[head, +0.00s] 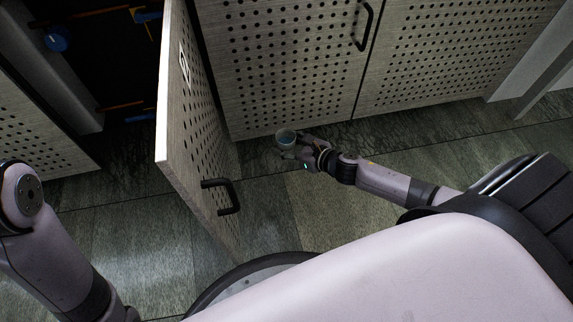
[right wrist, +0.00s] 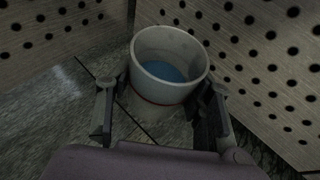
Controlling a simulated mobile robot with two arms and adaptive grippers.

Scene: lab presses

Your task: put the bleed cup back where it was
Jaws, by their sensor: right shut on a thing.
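The bleed cup (right wrist: 168,84) is a pale, round, open-topped cup with blue at its bottom and a thin red line low on its wall. In the head view the cup (head: 286,138) is small, near the foot of the closed cabinet front. My right gripper (head: 297,146) is shut on it. In the right wrist view, the fingers of my right gripper (right wrist: 163,95) press on both sides of the cup, which looks upright. My left arm shows at the left edge of the head view, but its gripper is out of the picture.
An open perforated door (head: 188,120) with a black handle (head: 222,197) stands just left of the cup. Behind it is a dark open compartment (head: 110,60) with blue and orange parts. Closed perforated doors (head: 290,60) stand behind the cup. Tiled floor (head: 330,215) lies clear in front.

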